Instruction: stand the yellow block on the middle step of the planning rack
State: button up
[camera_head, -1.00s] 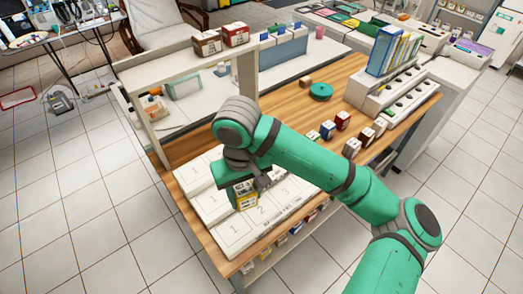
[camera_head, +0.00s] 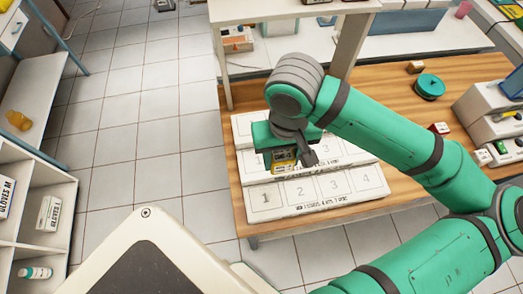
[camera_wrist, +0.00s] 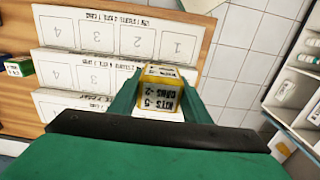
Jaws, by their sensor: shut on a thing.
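The planning rack (camera_head: 262,203) is a white stepped block with numbered squares, standing on the wooden table. It also shows in the wrist view (camera_wrist: 55,28), with its steps one behind another. My gripper (camera_head: 285,153) is shut on the yellow block (camera_head: 283,161) above the left part of the rack. In the wrist view the yellow block (camera_wrist: 160,92) with black print sits between the fingers of my gripper (camera_wrist: 158,98). I cannot tell whether the block touches a step. My gripper hides part of the upper steps.
On the wooden table (camera_head: 385,95) are a round green item (camera_head: 430,86) and a small brown block (camera_head: 416,67). A white raised shelf (camera_head: 290,10) stands behind the rack. White boxes with slots (camera_head: 490,110) stand at the right. Floor lies left of the table.

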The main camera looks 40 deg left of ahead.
jog(key=a+f, duration=0.2)
jog(key=w+a+f, duration=0.1)
jog(key=a+f, duration=0.1)
jog(key=a, duration=0.1)
jog(key=a+f, duration=0.3)
jog(key=shift+w, duration=0.3)
jog(key=shift+a+f, duration=0.15)
jog(key=shift+f, duration=0.75)
jog(key=shift+a+f, duration=0.1)
jog(key=shift+f, duration=0.8)
jog(key=shift+f, duration=0.2)
jog(key=o, duration=1.1)
jog(key=shift+c, duration=0.2)
notch_tip(320, 180, up, 12)
jog(key=shift+r, duration=0.2)
